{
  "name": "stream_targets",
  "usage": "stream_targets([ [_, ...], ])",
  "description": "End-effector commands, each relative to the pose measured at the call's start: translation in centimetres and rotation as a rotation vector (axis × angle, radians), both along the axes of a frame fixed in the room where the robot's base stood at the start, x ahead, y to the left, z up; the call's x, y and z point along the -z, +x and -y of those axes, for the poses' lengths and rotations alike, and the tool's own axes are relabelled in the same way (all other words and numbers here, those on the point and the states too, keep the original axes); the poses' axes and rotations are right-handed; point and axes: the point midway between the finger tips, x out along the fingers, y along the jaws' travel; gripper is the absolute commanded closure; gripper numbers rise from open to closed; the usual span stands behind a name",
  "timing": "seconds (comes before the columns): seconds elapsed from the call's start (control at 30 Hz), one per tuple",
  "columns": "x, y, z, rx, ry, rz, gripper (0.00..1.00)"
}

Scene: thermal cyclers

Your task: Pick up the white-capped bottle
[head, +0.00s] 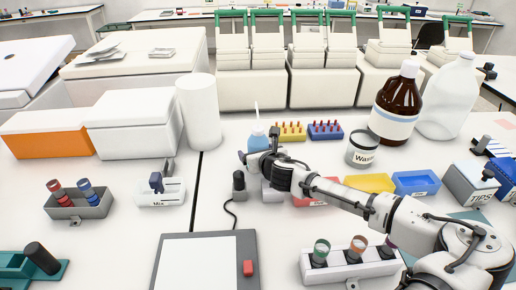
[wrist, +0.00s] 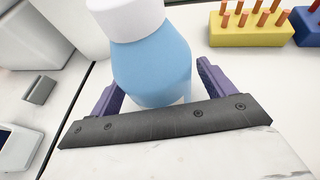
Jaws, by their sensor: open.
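A light blue bottle with a white cap (wrist: 152,60) stands upright in the wrist view. It also shows in the head view (head: 258,138), partly hidden behind my gripper, with a thin white spout on top. My gripper (wrist: 155,80) is open, with one purple finger on each side of the bottle's lower body. A gap shows at the left finger; whether the right finger touches cannot be told. In the head view my gripper (head: 258,160) is at the bottle's near side. A brown bottle (head: 397,106) with a white cap and a blank-looking label stands farther right.
Yellow (head: 291,132) and blue (head: 325,130) tube racks stand just right of the bottle. A "Waste" jar (head: 363,150) and a clear jug (head: 449,98) are farther right. A white cylinder (head: 199,112) stands to the left. A small dark-topped device (head: 239,184) sits close by my gripper.

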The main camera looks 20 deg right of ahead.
Motion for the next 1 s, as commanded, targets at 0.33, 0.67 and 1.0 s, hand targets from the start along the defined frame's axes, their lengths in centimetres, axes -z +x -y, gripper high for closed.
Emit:
stream_targets([
  [0.33,0.0,0.0,0.0,0.0,0.0,0.0,0.38],
  [0.67,-0.1,0.0,0.0,0.0,-0.001,0.001,0.53],
  [1.0,-1.4,0.0,0.0,0.0,-0.001,0.002,0.53],
])
